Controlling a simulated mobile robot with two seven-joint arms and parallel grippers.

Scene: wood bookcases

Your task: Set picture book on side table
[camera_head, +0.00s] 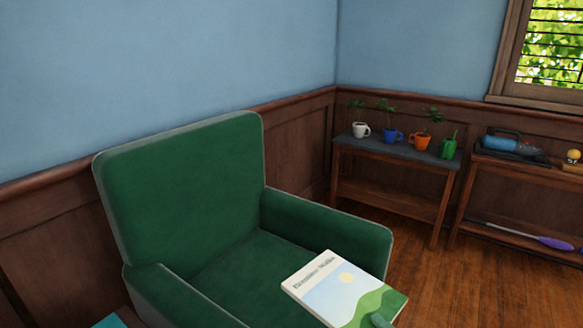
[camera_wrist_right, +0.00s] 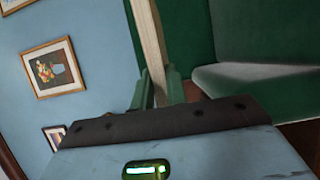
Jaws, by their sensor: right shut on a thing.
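The picture book (camera_head: 335,287) has a white, blue and green cover with a yellow sun. In the head view it is in front of the armchair's right arm, at the lower right. My left gripper is not in view.
A green armchair (camera_head: 180,175) fills the middle. A teal item (camera_head: 109,322) shows at the bottom left edge. A low wooden table (camera_head: 390,143) at the back bears potted plants, a mug and a green can. Another shelf (camera_head: 522,178) stands right. Wooden floor (camera_head: 455,285) is free at right.

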